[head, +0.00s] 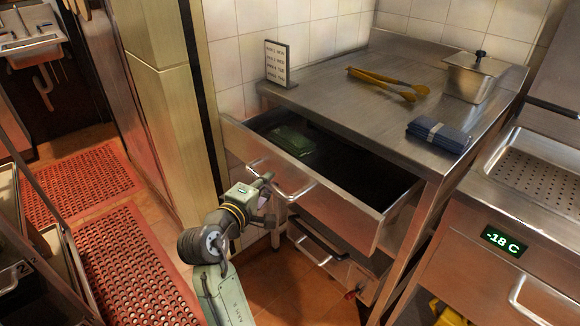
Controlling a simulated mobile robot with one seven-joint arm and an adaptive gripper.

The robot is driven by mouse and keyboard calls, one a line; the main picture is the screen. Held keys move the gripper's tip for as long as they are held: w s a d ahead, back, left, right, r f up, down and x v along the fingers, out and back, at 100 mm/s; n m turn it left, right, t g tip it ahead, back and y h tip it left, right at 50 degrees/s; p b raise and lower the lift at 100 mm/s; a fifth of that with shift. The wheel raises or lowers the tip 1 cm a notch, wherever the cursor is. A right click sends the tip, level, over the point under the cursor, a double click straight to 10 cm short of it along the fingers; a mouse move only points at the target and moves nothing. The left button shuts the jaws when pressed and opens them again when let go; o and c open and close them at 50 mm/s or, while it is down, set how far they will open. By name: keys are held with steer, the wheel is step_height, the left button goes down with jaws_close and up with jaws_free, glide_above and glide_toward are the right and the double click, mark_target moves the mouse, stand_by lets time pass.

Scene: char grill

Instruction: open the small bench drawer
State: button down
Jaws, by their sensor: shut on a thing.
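The small bench drawer (345,208) is pulled well out from under the steel bench top in the head view. A green item (291,141) lies inside at its back left; the rest of the dark interior looks empty. The bar handle (298,192) is on the drawer's front. My gripper (268,182) is at the left part of this handle and shut on it. My wrist hides part of the handle, and the finger contact is small in view.
The bench top (355,97) carries yellow-handled tongs (388,83), a lidded steel pan (474,77), a folded blue cloth (438,135) and a small sign (277,63). A lower drawer (330,255) is below. A unit reading -18 C (503,241) stands right.

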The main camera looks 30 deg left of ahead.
steer(key=s+a+p, duration=0.2)
steer(key=s+a, duration=0.2)
steer(key=s, duration=0.8)
steer(key=shift+s+a, duration=0.3)
steer(key=c, duration=1.6)
jaws_free()
steer(key=shift+o, duration=0.2)
steer(key=shift+s, duration=0.1)
steer(key=s+r, duration=0.2)
steer(key=s, duration=0.9)
steer(key=shift+s+d, duration=0.3)
steer(key=shift+r, duration=0.1)
